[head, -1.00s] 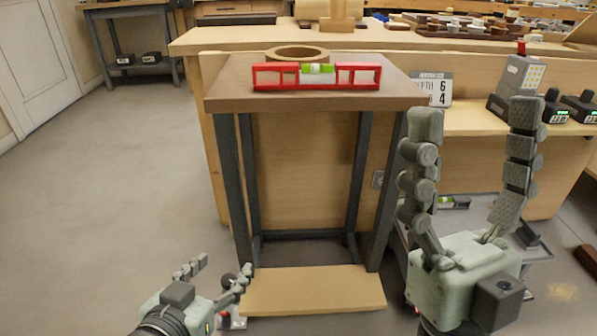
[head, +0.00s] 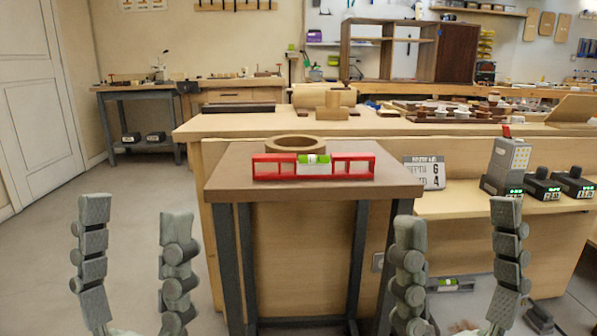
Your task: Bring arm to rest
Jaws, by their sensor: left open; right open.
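My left gripper (head: 136,215) is at the lower left of the head view, its two fingers upright and spread apart, with nothing between them. My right gripper (head: 457,235) is at the lower right, also upright, open and empty. Its left finger overlaps the view of the small table's right leg. Both palms are cut off by the bottom edge of the picture. Neither gripper is seen touching anything.
A small table (head: 225,189) stands between my grippers with a red spirit level (head: 271,167) and a round wooden ring (head: 292,142) on it. A long workbench (head: 230,124) stands behind. Chargers (head: 541,186) sit on its right shelf. Open floor lies left.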

